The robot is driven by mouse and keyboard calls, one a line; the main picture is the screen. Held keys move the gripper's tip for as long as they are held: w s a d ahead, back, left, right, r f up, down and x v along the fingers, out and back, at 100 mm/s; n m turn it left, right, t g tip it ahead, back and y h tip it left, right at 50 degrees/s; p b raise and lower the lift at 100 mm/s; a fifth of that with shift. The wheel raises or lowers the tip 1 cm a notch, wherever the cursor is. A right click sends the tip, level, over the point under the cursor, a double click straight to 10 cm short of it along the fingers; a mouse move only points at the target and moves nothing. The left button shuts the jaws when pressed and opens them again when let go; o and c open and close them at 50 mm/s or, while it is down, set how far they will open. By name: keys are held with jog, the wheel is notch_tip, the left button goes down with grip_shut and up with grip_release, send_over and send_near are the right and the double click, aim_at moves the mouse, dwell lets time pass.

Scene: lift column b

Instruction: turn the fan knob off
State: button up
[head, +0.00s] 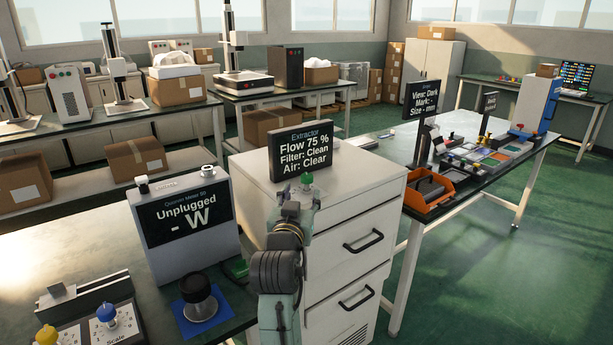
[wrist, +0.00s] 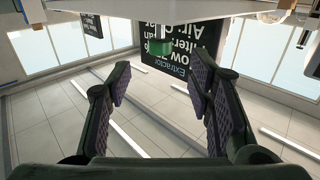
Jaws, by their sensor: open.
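The fan knob (head: 306,179) is a small green knob on the top of the white extractor cabinet, near its front edge. The black extractor display (head: 300,159) behind it reads Flow 75 %, Filter: Clean, Air: Clear. My gripper (head: 298,210) is just in front of the knob in the head view, its fingers hard to make out there. In the wrist view, which is upside down, my gripper (wrist: 161,72) is open with its two dark pads apart. The green knob (wrist: 163,46) shows beyond the fingertips, roughly centred between them. Nothing is held.
A meter box (head: 185,222) reading Unplugged stands left of the cabinet. A black round knob (head: 199,292) on a blue mat sits in front of it. An orange tray (head: 430,192) and a sign (head: 420,99) stand on the right table. The cabinet top (head: 365,170) right of the knob is clear.

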aim_at(306, 180)
jog(key=w, duration=0.2)
jog(key=w+p, duration=0.1)
jog(key=w, duration=0.2)
jog(key=w+d+p, duration=0.1)
jog(key=w, duration=0.2)
jog(key=shift+w+d, duration=0.1)
jog(key=shift+w, duration=0.05)
jog(key=shift+c, duration=0.4)
grip_shut()
